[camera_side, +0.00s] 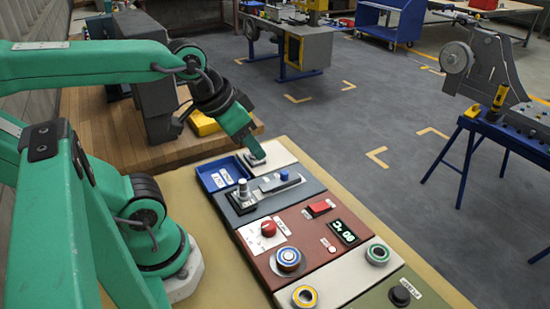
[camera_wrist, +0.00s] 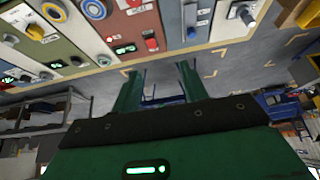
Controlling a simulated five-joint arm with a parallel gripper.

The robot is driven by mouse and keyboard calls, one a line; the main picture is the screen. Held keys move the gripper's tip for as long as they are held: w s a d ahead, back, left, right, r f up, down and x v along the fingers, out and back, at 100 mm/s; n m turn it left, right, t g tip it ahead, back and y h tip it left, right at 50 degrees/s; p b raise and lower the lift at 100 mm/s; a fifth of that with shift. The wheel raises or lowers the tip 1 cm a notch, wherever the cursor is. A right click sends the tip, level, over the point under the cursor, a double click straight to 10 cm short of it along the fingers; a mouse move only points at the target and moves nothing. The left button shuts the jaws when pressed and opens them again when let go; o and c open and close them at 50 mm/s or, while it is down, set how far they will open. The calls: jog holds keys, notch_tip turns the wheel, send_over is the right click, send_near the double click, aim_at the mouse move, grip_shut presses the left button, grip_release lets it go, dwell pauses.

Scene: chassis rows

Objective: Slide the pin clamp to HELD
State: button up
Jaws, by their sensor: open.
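I cannot read the word HELD or tell for sure which control is the pin clamp. A slate-blue module (camera_side: 299,192) carries a grey slide bar with a blue knob (camera_side: 284,175), and beside it an upright silver-topped lever (camera_side: 242,188). The blue knob also shows in the wrist view (camera_wrist: 191,32). The end module is off-white (camera_side: 279,153); its grey control (camera_wrist: 243,12) shows at the top of the wrist view. My gripper (camera_side: 252,148) points down over that off-white module and partly hides its control. In the wrist view its fingers (camera_wrist: 157,82) are apart with nothing between them.
A blue tray with white labels (camera_side: 208,180) sits left of the off-white module. A red module holds a red rocker switch (camera_side: 320,208), a red knob (camera_side: 268,228) and a display (camera_side: 343,233). Nearer are ringed buttons (camera_side: 288,259). Open floor lies right of the panel.

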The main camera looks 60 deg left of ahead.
jog(key=shift+w, duration=0.1)
dwell(0.3)
jog(key=m+g, duration=0.5)
jog(key=m, duration=0.4)
send_near(284, 172)
jog(key=shift+w+d+f, duration=0.15)
jog(key=shift+d, duration=0.15)
jog(key=shift+w+a+f+g, duration=0.15)
jog(key=shift+a+f+g, duration=0.05)
jog(key=shift+f+g, duration=0.15)
jog(key=shift+f, duration=3.9)
jog(key=shift+c, duration=0.3)
